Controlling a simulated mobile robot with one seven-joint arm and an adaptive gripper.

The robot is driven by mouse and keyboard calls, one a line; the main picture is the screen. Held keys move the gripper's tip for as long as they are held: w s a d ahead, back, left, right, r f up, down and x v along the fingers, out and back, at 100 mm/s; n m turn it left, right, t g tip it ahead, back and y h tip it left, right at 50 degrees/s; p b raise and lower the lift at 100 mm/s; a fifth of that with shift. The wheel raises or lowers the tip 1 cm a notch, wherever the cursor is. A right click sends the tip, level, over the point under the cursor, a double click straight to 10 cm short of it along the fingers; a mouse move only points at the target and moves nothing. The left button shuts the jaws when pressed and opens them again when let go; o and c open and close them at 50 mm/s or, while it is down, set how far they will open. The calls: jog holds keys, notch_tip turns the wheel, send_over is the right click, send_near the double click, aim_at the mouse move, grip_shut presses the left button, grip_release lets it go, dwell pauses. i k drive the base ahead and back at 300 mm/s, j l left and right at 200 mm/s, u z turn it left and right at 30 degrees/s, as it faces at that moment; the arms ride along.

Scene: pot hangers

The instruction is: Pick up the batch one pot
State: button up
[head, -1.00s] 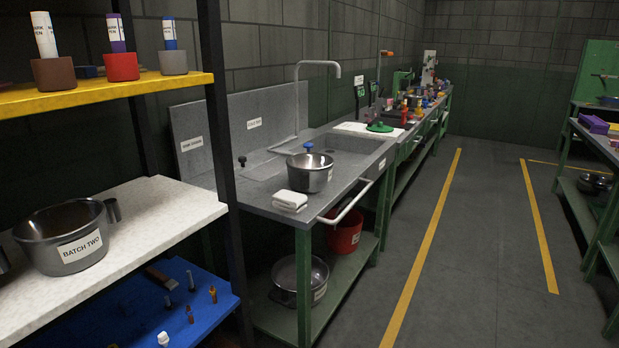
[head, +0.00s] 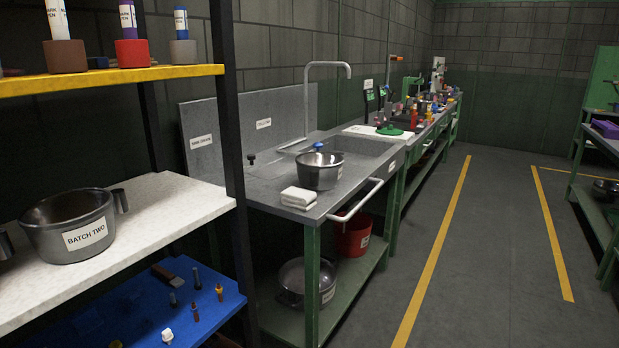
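No pot in view carries a readable "batch one" label. A dark metal pot labelled "BATCH TWO" (head: 88,238) sits on the white shelf at the left. A steel pot (head: 319,172) stands on the grey sink counter, its label not readable. Another steel pot (head: 297,284) sits on the green lower shelf under the counter, with a white label partly seen. Part of a further dark pot or handle (head: 6,246) is cut off at the left edge of the white shelf. My gripper is not in view.
A white folded cloth (head: 298,197) lies on the counter's near corner. A red bucket (head: 352,235) stands below. A metal rail (head: 358,205) juts from the counter's front. The floor aisle (head: 490,250) between yellow lines is clear. Another bench (head: 603,146) stands at the right.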

aim_at(316, 170)
jog(key=i+l+u, duration=0.2)
jog(key=u, duration=0.25)
jog(key=i+l+u, duration=0.15)
jog(key=l+u, duration=0.3)
jog(key=i+l+u, duration=0.1)
jog(key=l, duration=0.25)
jog(key=i+l+u, duration=0.15)
jog(key=l, duration=0.2)
jog(key=i+l+u, duration=0.1)
jog(key=l, duration=0.25)
jog(key=i+l, duration=0.15)
jog(key=l, duration=0.25)
jog(key=i+l, duration=0.15)
jog(key=l, duration=0.25)
jog(key=i+l, duration=0.15)
jog(key=l, duration=0.2)
jog(key=i+l, duration=0.2)
jog(key=i, duration=0.15)
